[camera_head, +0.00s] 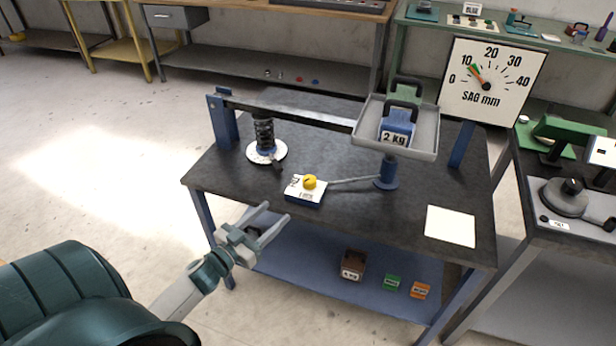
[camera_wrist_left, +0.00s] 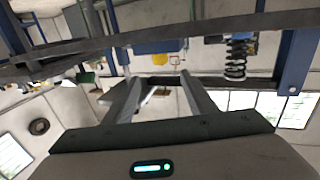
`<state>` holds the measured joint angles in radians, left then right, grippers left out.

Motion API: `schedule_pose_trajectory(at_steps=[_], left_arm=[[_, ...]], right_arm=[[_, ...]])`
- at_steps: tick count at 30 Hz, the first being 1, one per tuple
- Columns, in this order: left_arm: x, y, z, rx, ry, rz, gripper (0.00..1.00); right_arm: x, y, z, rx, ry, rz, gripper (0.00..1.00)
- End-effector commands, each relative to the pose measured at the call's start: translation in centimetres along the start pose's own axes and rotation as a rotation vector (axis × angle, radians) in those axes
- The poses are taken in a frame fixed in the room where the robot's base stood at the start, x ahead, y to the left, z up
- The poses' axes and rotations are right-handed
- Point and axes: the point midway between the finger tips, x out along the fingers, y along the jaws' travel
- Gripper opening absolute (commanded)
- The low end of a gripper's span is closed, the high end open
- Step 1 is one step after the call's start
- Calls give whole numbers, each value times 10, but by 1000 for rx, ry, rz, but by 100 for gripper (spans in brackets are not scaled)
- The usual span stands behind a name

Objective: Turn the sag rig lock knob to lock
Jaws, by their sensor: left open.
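The yellow lock knob (camera_head: 309,182) sits on a small white and blue block (camera_head: 304,195) near the front middle of the dark table. A thin rod links the block to a blue post (camera_head: 386,173). The sag rig has a spring (camera_head: 264,133) on a white disc, a tray (camera_head: 411,130) holding a blue 2 kg weight (camera_head: 397,130), and a dial (camera_head: 491,78) with its needle near 10. My left gripper (camera_head: 275,222) is open and empty, in front of the table's front edge and apart from the knob. The knob (camera_wrist_left: 160,59) also shows in the left wrist view, beyond the fingers (camera_wrist_left: 160,84). My right gripper is not in view.
The table's front edge (camera_head: 340,229) lies between my left gripper and the block. A blank white card (camera_head: 450,226) lies at the table's right. The lower shelf holds a brown weight (camera_head: 352,264) and green (camera_head: 392,282) and orange (camera_head: 419,290) blocks.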

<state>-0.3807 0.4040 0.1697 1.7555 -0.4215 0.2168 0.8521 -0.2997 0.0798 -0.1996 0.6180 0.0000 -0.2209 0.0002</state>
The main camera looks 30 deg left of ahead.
Motion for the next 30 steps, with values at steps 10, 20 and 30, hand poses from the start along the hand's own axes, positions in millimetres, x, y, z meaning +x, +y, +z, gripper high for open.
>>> schedule_pose_trajectory(at_steps=[10,20,30], left_arm=[[6,0,-1,1,2,-1,51],[40,0,-2,1,2,-1,51],[96,-1,-3,1,2,-2,51]], right_arm=[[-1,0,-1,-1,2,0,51],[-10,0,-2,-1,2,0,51],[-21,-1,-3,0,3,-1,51]])
